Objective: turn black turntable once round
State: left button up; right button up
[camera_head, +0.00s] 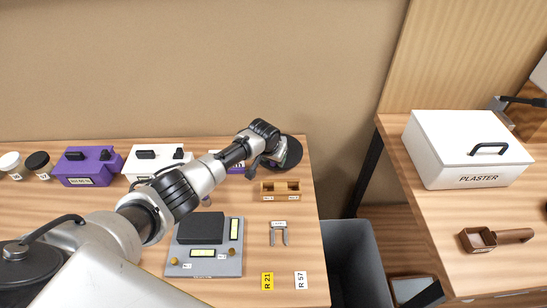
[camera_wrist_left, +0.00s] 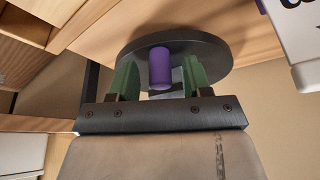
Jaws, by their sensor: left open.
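The black turntable (camera_head: 294,151) is a round dark disc at the table's back right corner, partly hidden behind my left gripper in the head view. In the left wrist view the turntable (camera_wrist_left: 212,52) fills the upper middle, with an upright purple peg (camera_wrist_left: 160,68) near its rim. My left gripper (camera_head: 273,160) is over the disc's left side. In the wrist view its green fingers (camera_wrist_left: 158,80) are open, one on each side of the peg, with gaps visible. Whether either finger touches the disc cannot be told. My right gripper is not in view.
A wooden holder (camera_head: 281,190) stands just in front of the turntable. A grey device (camera_head: 205,247), a purple box (camera_head: 88,167), a white box (camera_head: 155,160) and two jars stand further left. The white PLASTER box (camera_head: 465,148) is on the right table, across a gap.

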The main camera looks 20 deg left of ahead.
pick_arm(q)
jog(key=v, duration=1)
jog(key=shift+r, duration=0.4)
jog(key=shift+s, duration=0.1)
